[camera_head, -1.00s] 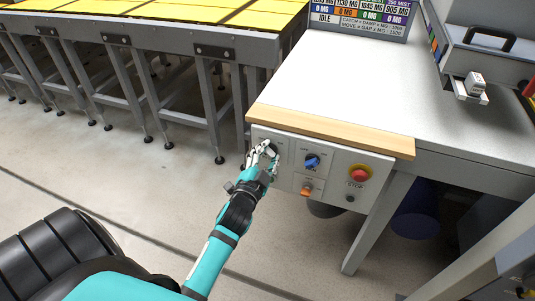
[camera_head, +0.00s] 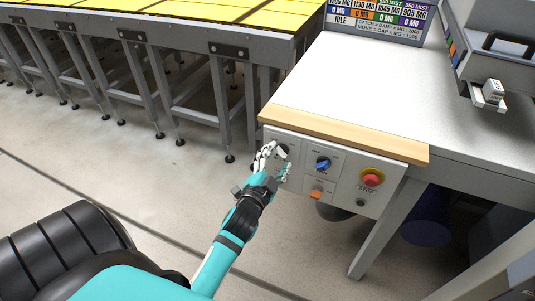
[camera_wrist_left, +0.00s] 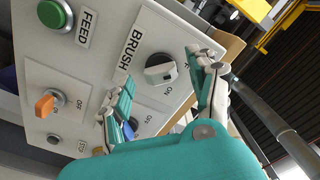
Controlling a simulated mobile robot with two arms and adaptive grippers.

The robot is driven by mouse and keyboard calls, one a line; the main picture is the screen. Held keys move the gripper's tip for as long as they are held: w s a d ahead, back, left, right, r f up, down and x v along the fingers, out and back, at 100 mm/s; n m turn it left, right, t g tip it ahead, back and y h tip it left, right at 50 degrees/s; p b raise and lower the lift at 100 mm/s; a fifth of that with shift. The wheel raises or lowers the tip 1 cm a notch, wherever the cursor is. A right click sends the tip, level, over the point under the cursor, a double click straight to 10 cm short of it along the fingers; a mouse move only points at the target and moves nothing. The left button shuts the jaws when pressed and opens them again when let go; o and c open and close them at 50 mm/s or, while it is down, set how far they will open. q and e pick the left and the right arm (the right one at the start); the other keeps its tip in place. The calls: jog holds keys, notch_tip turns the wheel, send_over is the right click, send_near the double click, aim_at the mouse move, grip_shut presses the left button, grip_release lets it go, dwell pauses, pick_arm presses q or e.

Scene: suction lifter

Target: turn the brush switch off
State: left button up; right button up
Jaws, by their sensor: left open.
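The brush switch (camera_wrist_left: 160,68) is a dark round knob with a light grey grip, beside the BRUSH label on the pale control panel (camera_wrist_left: 95,65). An ON mark shows below it in the left wrist view. My left gripper (camera_wrist_left: 165,72) is open, with one finger on each side of the knob; I cannot tell whether either touches it. In the head view my left gripper (camera_head: 278,161) is at the panel's left end and largely hides the brush switch. My right gripper is in neither view.
A blue switch (camera_head: 322,164), an orange switch (camera_head: 316,193), a red stop button (camera_head: 372,177) and a black button (camera_head: 360,202) share the panel. A green FEED button (camera_wrist_left: 55,14) is near the brush switch. A wooden edge (camera_head: 345,135) runs above the panel.

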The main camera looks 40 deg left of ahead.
pick_arm(q)
jog(key=v, duration=1)
jog(key=shift+s, duration=0.2)
jog(key=shift+a, duration=0.1)
jog(key=s+d+f+n+g+h, duration=0.1)
jog(key=s+d+f+g+h, duration=0.15)
jog(key=f, duration=0.95)
jog(key=s+d+f+g+h, duration=0.1)
jog(key=s+d+f+g, duration=0.25)
jog(key=f, duration=0.85)
jog(key=s+d+f+n+g+h, duration=0.1)
jog(key=s+d+f+g, duration=0.25)
jog(key=f, duration=0.85)
jog(key=s+a+f+n+g, duration=0.1)
jog(key=s+f+g, duration=0.2)
jog(key=s+f, duration=0.4)
jog(key=s+a+f+g+p, duration=0.1)
jog(key=s+f+g, duration=0.3)
jog(key=s, duration=1.3)
notch_tip(320, 180, down, 5)
jog(key=shift+a+r+n, duration=0.2)
jog(key=shift+a+n, duration=0.2)
jog(key=shift+a, duration=0.15)
jog(key=shift+w, duration=0.1)
